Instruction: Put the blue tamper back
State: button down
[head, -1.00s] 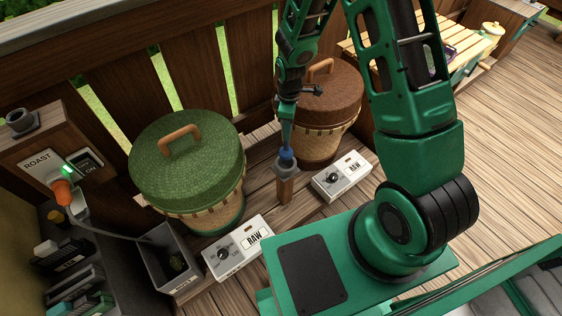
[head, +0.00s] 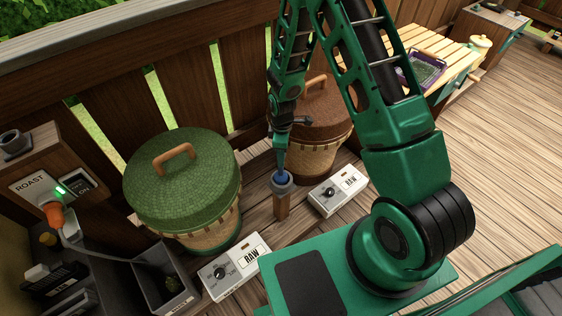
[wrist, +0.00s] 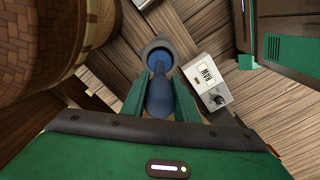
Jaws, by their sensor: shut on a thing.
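The blue tamper (head: 282,177) is in my gripper (head: 281,163), which points down from my arm. In the wrist view the green fingers of my gripper (wrist: 158,95) are shut on the blue tamper (wrist: 158,98). The tamper's far end is at the grey ring holder (wrist: 170,48), with blue showing inside the ring. In the head view the grey ring (head: 283,188) tops a short wooden post (head: 282,207), and the tamper stands upright at it. How deep the tamper sits in the ring cannot be told.
A green-lidded basket (head: 181,180) stands left of the post, and a brown-lidded basket (head: 318,157) behind it. White RAW boxes stand left (head: 236,273) and right (head: 338,190) of the post. A grey bin (head: 163,282) is at lower left. Open decking lies at the right.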

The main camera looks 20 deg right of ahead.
jog(key=shift+f, duration=1.75)
jog(key=c, duration=1.4)
grip_release()
